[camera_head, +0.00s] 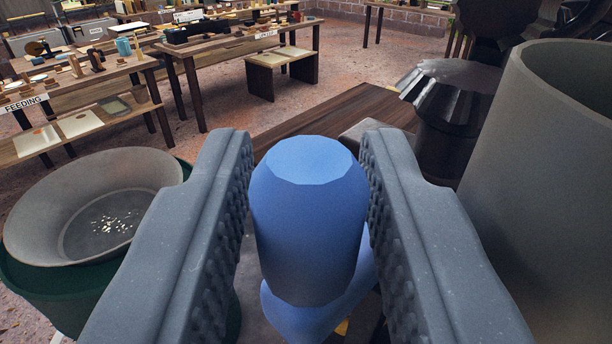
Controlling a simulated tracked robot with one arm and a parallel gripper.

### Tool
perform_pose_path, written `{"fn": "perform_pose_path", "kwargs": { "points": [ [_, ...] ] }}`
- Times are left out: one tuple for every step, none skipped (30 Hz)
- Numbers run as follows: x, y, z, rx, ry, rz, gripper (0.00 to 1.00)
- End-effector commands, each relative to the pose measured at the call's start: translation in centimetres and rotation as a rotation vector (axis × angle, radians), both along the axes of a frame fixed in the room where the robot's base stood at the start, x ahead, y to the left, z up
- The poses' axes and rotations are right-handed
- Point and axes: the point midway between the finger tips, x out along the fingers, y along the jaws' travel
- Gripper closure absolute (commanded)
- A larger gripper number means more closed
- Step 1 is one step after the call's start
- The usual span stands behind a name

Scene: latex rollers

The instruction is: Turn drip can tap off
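A rounded blue handle (308,225) stands in the middle of the camera_head view, with a flat facet on top. A further blue part (312,318) shows below it. I take it for the tap, but I see no label. My gripper (307,185) has its two grey fingers on either side of the blue handle, with their ribbed inner pads facing it. The pads look very close to its sides. I cannot tell whether they press on it. The lower part of the tap and any can it belongs to are mostly hidden.
A large grey cylindrical vessel (540,190) stands close on the right. A grey bowl (95,205) in a green container (60,290) is on the left. A dark metal piece (455,100) is behind right. Workbenches with a FEEDING sign (25,104) stand further back.

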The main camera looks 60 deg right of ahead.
Motion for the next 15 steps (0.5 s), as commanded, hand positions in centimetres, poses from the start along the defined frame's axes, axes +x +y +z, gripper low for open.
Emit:
{"fn": "perform_pose_path", "kwargs": {
  "points": [
    [0.00, 0.01, 0.01, 0.000, 0.000, 0.000, 0.85],
    [-0.01, 0.00, 0.01, 0.000, 0.000, 0.000, 0.94],
    [-0.01, 0.00, 0.01, 0.000, 0.000, 0.000, 1.00],
    [-0.01, 0.00, 0.01, 0.000, 0.000, 0.000, 1.00],
    [-0.01, 0.00, 0.01, 0.000, 0.000, 0.000, 1.00],
    [-0.01, 0.00, 0.01, 0.000, 0.000, 0.000, 1.00],
    [-0.02, 0.00, 0.01, 0.000, 0.000, 0.001, 1.00],
    [-0.03, -0.01, -0.02, 0.000, 0.000, 0.002, 1.00],
    [-0.05, -0.01, -0.07, 0.000, 0.000, 0.004, 1.00],
    [-0.08, -0.01, -0.11, 0.000, 0.000, 0.008, 1.00],
    [-0.09, -0.02, -0.16, 0.000, 0.000, 0.011, 1.00],
    [-0.13, -0.01, -0.21, 0.000, -0.001, 0.018, 1.00],
    [-0.15, -0.01, -0.25, 0.002, -0.001, 0.025, 1.00],
    [-0.19, -0.01, -0.28, 0.002, -0.001, 0.031, 1.00],
    [-0.26, 0.00, -0.25, 0.001, -0.003, 0.039, 1.00]
  ]
}}
